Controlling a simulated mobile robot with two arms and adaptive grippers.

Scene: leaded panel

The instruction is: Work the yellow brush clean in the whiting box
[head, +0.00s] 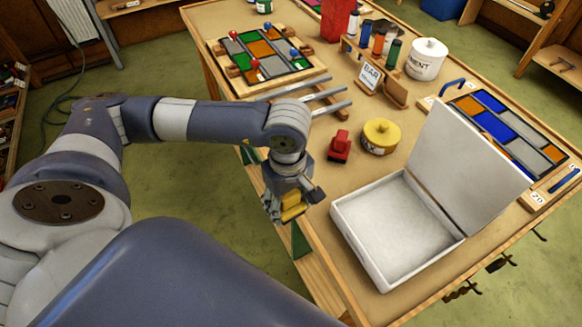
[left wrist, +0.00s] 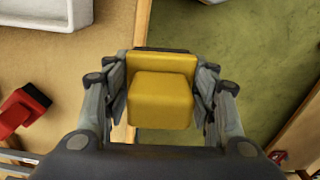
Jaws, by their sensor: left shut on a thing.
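My left gripper (head: 287,200) is shut on the yellow brush (head: 293,207), a blocky yellow piece. It is held near the table's left edge, to the left of the whiting box. In the left wrist view the yellow brush (left wrist: 162,95) sits between both fingers, over the table edge and the green floor. The whiting box (head: 372,262) is a white open box with pale powder inside and its lid (head: 468,165) raised at the right. The box's corner also shows in the left wrist view (left wrist: 45,14). My right gripper is not in view.
A red brush-like block (head: 340,147) and a round yellow tin (head: 381,136) stand behind the box. Metal bars (head: 325,95) lie farther back. Leaded panels (head: 262,52) (head: 500,125), a cement tub (head: 426,58) and a bottle rack (head: 374,55) occupy the far table.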

